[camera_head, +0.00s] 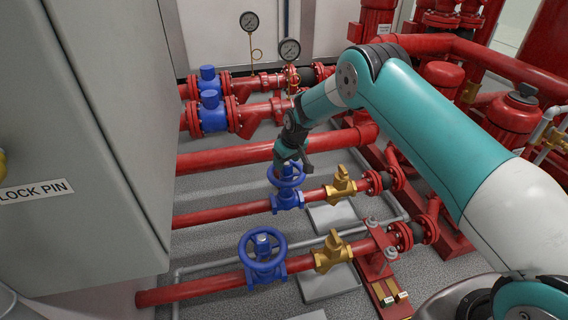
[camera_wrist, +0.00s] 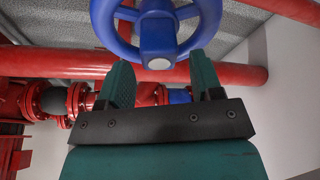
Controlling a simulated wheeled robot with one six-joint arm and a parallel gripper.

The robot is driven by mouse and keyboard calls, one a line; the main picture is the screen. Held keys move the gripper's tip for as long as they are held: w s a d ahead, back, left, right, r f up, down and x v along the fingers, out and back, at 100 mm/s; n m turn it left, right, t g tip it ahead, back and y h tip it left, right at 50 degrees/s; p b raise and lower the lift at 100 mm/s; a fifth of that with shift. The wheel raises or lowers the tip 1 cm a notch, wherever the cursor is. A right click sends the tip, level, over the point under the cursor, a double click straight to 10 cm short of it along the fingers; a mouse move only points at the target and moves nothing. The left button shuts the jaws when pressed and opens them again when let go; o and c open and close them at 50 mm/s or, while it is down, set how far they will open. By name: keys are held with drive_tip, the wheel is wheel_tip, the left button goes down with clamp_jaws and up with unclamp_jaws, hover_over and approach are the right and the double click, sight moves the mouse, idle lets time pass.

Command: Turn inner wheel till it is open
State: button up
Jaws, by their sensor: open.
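Two blue handwheels stand on red pipes in the head view. The farther, inner wheel (camera_head: 287,181) is on the middle pipe, with my gripper (camera_head: 293,161) right at its far upper side, partly covering it. The nearer wheel (camera_head: 262,256) stands apart on the front pipe. In the wrist view, my gripper (camera_wrist: 160,66) is open, with its two teal fingers spread. A blue wheel (camera_wrist: 207,22) with a hub and spokes lies just ahead, its lower rim between the fingertips. I cannot tell whether the fingers touch the rim.
Brass valves (camera_head: 340,185) sit on the pipes just right of the wheels, one on each pipe (camera_head: 331,252). A grey cabinet (camera_head: 75,130) closes off the left side. Red pipes (camera_head: 250,154) run behind the inner wheel, with blue fittings (camera_head: 212,112) and gauges (camera_head: 289,50) farther back.

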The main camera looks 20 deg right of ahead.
sight(287, 164)
drive_tip(key=shift+m+h, duration=0.4)
drive_tip(key=shift+m, duration=0.7)
drive_tip(key=shift+f, duration=0.1)
wheel_tip(287, 164, down, 3)
drive_tip(key=shift+f+b, duration=0.1)
drive_tip(key=shift+b, duration=0.9)
